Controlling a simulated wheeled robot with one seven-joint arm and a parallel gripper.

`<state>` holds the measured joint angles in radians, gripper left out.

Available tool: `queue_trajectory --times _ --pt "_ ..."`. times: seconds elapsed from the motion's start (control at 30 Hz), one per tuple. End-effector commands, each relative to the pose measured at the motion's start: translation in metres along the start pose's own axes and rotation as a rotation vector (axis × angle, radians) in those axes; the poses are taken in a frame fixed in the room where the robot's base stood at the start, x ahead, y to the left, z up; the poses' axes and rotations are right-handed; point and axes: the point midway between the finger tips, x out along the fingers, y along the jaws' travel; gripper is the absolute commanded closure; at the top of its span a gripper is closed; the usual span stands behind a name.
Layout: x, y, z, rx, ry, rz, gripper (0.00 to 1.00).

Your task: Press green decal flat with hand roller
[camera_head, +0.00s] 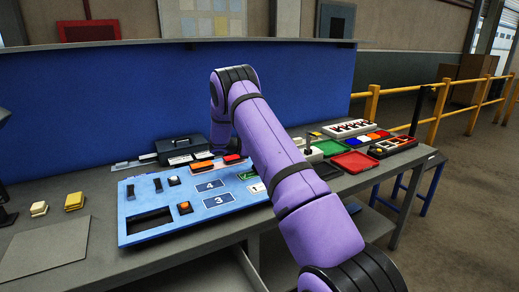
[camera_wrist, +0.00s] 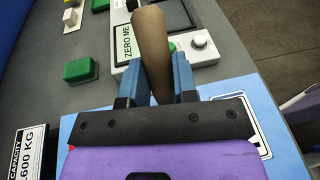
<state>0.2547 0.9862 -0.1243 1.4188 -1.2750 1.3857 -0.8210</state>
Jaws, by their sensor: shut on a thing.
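My gripper (camera_wrist: 160,68) has blue fingers closed on a brown, rounded handle (camera_wrist: 151,40), likely the hand roller's. The handle points up the wrist picture, and the roller's working end is hidden. In the head view my purple arm reaches over the bench and hides my gripper. A small green patch, likely the green decal (camera_head: 247,176), lies on the right part of the light blue panel (camera_head: 150,208), close beside my arm. The panel also shows in the wrist view (camera_wrist: 90,122) below my gripper. I cannot make out the decal there.
A device with a "ZERO ME" label (camera_wrist: 127,43) and a white knob (camera_wrist: 199,39) stands close beyond my fingers. A green block (camera_wrist: 82,70) is to their left. A blue backboard (camera_head: 120,100) rises behind.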

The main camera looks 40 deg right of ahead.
Motion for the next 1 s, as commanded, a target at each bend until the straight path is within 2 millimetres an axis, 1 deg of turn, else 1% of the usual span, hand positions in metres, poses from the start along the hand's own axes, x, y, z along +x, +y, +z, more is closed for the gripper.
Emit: queue_trajectory --times 0.2,0.33,1.0 --pt "0.000 0.000 -0.002 -0.003 0.001 -0.001 0.97" --pt "-0.001 -0.001 0.002 -0.003 0.001 0.000 0.97" --pt "-0.011 -0.003 0.047 0.000 0.001 0.000 0.97"
